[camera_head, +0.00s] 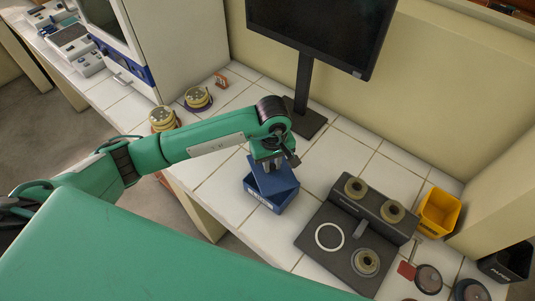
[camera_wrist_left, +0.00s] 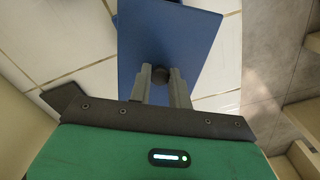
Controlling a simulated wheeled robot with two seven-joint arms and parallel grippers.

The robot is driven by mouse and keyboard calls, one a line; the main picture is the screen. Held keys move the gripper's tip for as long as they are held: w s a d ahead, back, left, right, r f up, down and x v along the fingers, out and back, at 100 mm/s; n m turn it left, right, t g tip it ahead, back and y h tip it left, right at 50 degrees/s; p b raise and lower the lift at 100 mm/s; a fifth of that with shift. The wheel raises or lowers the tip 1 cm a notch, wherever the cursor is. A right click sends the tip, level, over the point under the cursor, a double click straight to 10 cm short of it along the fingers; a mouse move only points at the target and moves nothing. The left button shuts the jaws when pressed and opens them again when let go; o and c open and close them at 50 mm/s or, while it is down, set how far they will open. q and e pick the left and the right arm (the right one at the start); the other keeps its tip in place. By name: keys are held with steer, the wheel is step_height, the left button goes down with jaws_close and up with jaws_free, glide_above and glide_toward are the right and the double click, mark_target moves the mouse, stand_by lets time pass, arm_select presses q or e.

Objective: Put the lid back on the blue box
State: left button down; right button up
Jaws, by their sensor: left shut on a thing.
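The blue box (camera_head: 262,198), with a white label on its front, stands on the tiled bench below my left gripper (camera_head: 271,164). The blue lid (camera_head: 283,181) is a flat plate over the box and looks turned relative to it. In the left wrist view, my left gripper (camera_wrist_left: 161,78) is shut on the dark round knob of the lid (camera_wrist_left: 170,32). The arm hides part of the lid and box in the head view. I cannot tell whether the lid touches the rim. My right gripper is not in view.
A dark device (camera_head: 345,257) with round brass-coloured parts stands right of the box. A yellow bin (camera_head: 438,212) is at the far right. A monitor stand (camera_head: 302,115) is behind the arm. An incubator-like cabinet (camera_head: 180,40) is at the back left. Tiles left of the box are clear.

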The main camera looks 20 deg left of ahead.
mark_target(272, 171)
arm_select(q)
steer(key=shift+f, duration=0.7)
steer(key=shift+f+b, duration=0.4)
steer(key=shift+f, duration=0.4)
step_height(272, 171, down, 2)
steer(key=shift+b, duration=0.75)
steer(key=shift+f+b, duration=0.45)
steer(key=shift+b, duration=0.05)
steer(key=shift+b, duration=0.45)
